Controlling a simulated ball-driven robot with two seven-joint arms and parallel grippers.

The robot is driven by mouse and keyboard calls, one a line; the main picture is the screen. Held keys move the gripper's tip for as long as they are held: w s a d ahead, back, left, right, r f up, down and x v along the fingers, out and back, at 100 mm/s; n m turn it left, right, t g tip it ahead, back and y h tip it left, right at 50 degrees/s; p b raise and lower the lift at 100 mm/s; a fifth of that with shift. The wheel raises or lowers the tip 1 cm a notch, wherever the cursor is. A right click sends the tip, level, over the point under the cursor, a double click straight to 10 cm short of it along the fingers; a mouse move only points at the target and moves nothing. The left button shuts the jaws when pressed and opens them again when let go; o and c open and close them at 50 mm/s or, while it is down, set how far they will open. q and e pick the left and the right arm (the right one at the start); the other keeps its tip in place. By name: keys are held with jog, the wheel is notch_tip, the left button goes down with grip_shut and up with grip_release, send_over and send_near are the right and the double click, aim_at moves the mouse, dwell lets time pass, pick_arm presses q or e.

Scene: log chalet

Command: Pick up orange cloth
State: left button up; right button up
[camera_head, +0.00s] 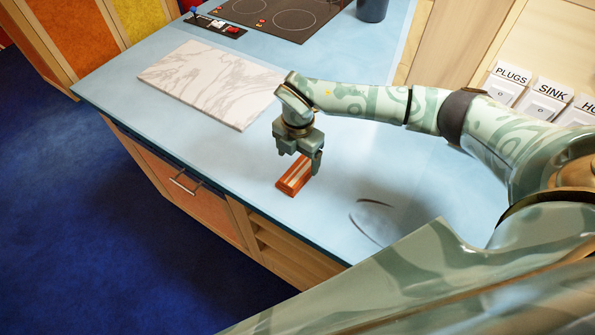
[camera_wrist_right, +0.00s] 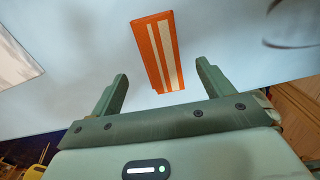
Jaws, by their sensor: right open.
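The orange cloth (camera_head: 294,176) is a small folded strip with pale stripes, lying on the blue countertop near its front edge. My right gripper (camera_head: 301,158) is above it and just behind it in the head view. In the right wrist view the cloth (camera_wrist_right: 158,52) lies ahead of the fingertips, roughly between their lines. The right gripper (camera_wrist_right: 161,74) is open with nothing between its fingers. My left gripper is not in view.
A white marble board (camera_head: 208,82) lies on the countertop (camera_head: 130,75) to the left. A black cooktop (camera_head: 280,15) and a dark blue pot (camera_head: 371,10) are at the back. Labelled switches (camera_head: 505,90) are on the right wall. The counter around the cloth is clear.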

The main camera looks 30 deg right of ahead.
aim_at(298, 169)
jog(key=shift+f, duration=0.35)
notch_tip(298, 169, down, 5)
jog(key=shift+r+b, duration=0.1)
jog(key=shift+b, duration=0.2)
jog(key=shift+c, duration=0.3)
jog(key=c, duration=1)
jog(key=shift+r, duration=0.15)
